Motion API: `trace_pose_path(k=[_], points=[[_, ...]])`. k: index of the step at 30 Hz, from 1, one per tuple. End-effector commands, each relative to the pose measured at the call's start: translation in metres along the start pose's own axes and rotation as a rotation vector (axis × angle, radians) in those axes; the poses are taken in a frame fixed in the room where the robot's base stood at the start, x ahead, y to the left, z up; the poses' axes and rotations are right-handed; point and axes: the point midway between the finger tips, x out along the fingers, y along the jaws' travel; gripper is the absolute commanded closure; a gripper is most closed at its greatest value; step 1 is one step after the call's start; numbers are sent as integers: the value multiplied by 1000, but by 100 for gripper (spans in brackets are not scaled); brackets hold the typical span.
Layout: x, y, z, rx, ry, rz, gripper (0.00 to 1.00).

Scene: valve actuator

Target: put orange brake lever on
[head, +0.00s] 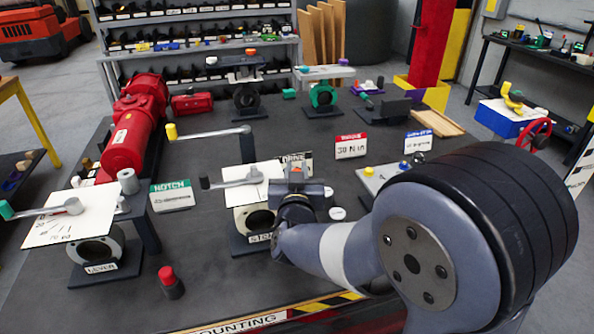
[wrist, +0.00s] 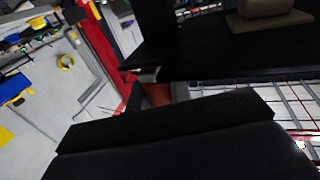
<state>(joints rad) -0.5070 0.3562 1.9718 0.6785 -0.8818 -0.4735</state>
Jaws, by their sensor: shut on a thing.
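My gripper (head: 295,180) is at the right side of the middle valve stand, just over its top. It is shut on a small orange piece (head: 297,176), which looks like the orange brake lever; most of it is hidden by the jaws. In the wrist view, a dull orange part (wrist: 157,94) shows between the dark jaws. The middle valve (head: 258,218) is a round body with a partly covered label, under a white plate (head: 252,190) with a grey lever (head: 230,182). I cannot tell whether the orange piece touches the valve.
The left valve labelled LEVER (head: 97,250) carries a white dial plate and a teal-tipped lever. A red-capped cylinder (head: 170,280) stands at the front. A yellow-knobbed crank (head: 208,132) is behind. Signs (head: 351,146) stand to the right. My arm covers the right front.

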Motion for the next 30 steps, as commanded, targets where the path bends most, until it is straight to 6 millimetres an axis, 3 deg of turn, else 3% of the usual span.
trace_pose_path(k=[5, 6, 13, 23, 30], points=[[0, -1, 0, 0, 1, -2, 100], [0, -1, 0, 0, 1, -2, 77], [0, 0, 0, 0, 0, -2, 59], [-5, -1, 0, 0, 1, -3, 59], [-43, -2, 0, 1, 2, -6, 59]])
